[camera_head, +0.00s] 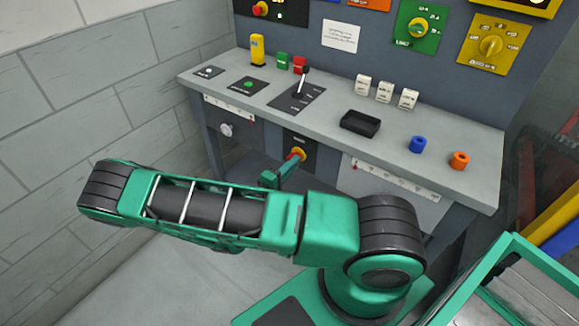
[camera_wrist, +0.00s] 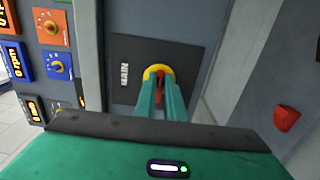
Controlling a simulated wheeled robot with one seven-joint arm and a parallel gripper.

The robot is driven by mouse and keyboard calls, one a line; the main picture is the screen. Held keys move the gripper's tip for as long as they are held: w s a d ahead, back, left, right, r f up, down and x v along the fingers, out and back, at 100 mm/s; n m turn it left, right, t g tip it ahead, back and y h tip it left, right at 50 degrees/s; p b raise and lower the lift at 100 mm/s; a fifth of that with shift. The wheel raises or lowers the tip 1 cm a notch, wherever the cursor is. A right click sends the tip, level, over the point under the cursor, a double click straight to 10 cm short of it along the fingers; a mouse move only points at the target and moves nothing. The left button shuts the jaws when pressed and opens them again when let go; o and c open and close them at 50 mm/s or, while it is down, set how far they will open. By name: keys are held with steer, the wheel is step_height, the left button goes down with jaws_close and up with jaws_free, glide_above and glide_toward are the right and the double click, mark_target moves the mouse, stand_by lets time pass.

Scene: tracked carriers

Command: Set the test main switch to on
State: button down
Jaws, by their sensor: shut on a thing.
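The main switch (camera_head: 297,153) is a red handle on a yellow round base, on a dark plate on the front of the workbench below its top. In the wrist view the switch (camera_wrist: 156,70) sits on the dark plate beside the word "MAIN". My gripper (camera_head: 287,166) reaches the switch from the front. In the wrist view its green fingers (camera_wrist: 161,88) are shut on the red handle. The fingers hide part of the handle. I cannot tell from its angle whether it is on or off.
Dial panels (camera_head: 494,42) stand behind. A brick wall (camera_head: 60,130) closes the left side. A green-framed carrier (camera_head: 500,262) is at right.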

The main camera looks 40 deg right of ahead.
steer(key=shift+s+d+f, duration=0.1)
steer(key=shift+s+f, duration=0.05)
steer(key=shift+s, duration=0.05)
steer(key=c, duration=1.8)
jaws_free()
steer(key=shift+c, duration=0.2)
steer(key=shift+w, duration=0.1)
steer(key=v, duration=1.1)
steer(key=shift+w, duration=0.1)
